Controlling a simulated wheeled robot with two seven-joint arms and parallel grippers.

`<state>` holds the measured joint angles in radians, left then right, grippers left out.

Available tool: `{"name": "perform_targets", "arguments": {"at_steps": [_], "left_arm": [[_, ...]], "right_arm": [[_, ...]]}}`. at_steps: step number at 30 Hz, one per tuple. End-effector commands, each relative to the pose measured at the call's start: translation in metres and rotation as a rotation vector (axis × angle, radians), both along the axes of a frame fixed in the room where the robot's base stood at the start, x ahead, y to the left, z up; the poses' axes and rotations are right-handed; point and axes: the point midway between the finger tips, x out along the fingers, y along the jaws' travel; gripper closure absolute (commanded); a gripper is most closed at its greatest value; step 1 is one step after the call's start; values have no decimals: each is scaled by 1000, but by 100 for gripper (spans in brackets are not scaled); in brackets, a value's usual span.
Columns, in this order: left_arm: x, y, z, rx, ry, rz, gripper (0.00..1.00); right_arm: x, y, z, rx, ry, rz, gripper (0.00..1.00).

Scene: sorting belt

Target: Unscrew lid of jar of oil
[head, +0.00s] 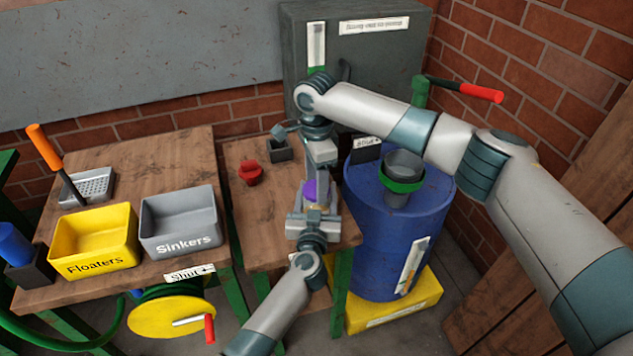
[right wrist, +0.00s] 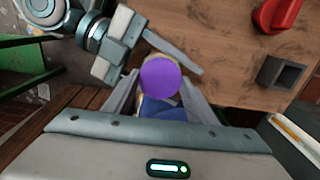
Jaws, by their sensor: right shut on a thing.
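The jar of oil shows mainly by its round purple lid (head: 311,191), which also shows in the right wrist view (right wrist: 160,79). A small pale yellow part of the jar body shows below the lid; the rest is hidden by the grippers. My right gripper (head: 318,178) comes from above, its fingers on either side of the lid (right wrist: 158,92), shut on it. My left gripper (head: 312,212) reaches in from below in the head view, close against the jar. In the right wrist view one left finger runs behind the lid; whether it grips the jar is unclear.
A red object (head: 250,174) and a small dark grey holder (head: 279,150) stand on the wooden table (head: 262,215). A blue barrel (head: 375,250) with a funnel stands close on the right. Yellow (head: 92,238) and grey (head: 180,225) bins are on the left table.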

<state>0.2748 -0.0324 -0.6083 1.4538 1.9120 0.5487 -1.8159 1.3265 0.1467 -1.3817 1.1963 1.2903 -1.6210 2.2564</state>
Motion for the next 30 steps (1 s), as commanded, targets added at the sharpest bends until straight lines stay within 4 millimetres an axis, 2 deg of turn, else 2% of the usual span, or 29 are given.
{"name": "perform_targets", "arguments": {"at_steps": [5, 30], "left_arm": [[0, 0, 0, 0, 0, -1, 100], [-1, -1, 0, 0, 0, -2, 100]], "right_arm": [[0, 0, 0, 2, 1, 145, 76], [1, 0, 1, 1, -1, 1376, 76]]}}
